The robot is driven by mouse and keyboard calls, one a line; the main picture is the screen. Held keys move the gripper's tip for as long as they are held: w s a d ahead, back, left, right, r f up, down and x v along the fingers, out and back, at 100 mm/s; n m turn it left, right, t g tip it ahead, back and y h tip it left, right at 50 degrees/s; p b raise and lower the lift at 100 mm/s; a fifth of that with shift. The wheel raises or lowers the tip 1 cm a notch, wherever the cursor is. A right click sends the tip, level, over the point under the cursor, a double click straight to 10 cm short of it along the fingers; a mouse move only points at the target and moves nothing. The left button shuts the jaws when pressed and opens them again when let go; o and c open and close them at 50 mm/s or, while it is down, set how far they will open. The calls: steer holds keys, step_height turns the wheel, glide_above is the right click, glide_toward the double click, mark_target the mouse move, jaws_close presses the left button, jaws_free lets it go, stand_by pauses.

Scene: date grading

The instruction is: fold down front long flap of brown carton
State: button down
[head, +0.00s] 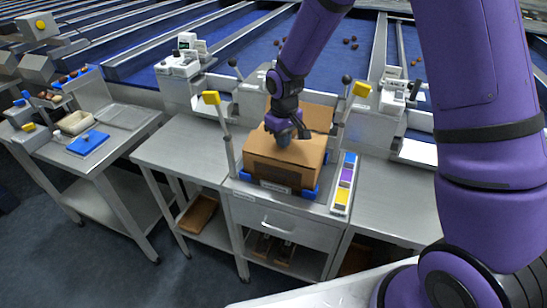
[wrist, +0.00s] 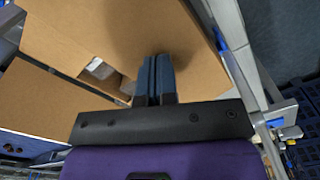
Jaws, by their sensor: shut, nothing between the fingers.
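The brown carton (head: 270,174) sits in a low holder with blue corners on the middle bench. Its front long flap (head: 303,153) lies inward, nearly flat across the front of the top. In the wrist view the front flap (wrist: 110,25) fills the upper part. The rear flap (head: 318,117) stands up behind. My gripper (head: 284,138) is over the front flap with its fingers shut and empty. The fingertips (wrist: 156,62) are at the flap; whether they touch it I cannot tell. A gap beside another cardboard panel (wrist: 40,98) shows pale contents (wrist: 98,70) inside.
The steel bench (head: 185,150) is clear to the left. Scales (head: 178,62) and sorting lanes are behind.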

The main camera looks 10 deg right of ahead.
steer(key=shift+f, duration=0.7)
steer(key=shift+r, duration=0.15)
step_height(320, 180, up, 11)
stand_by(0.6)
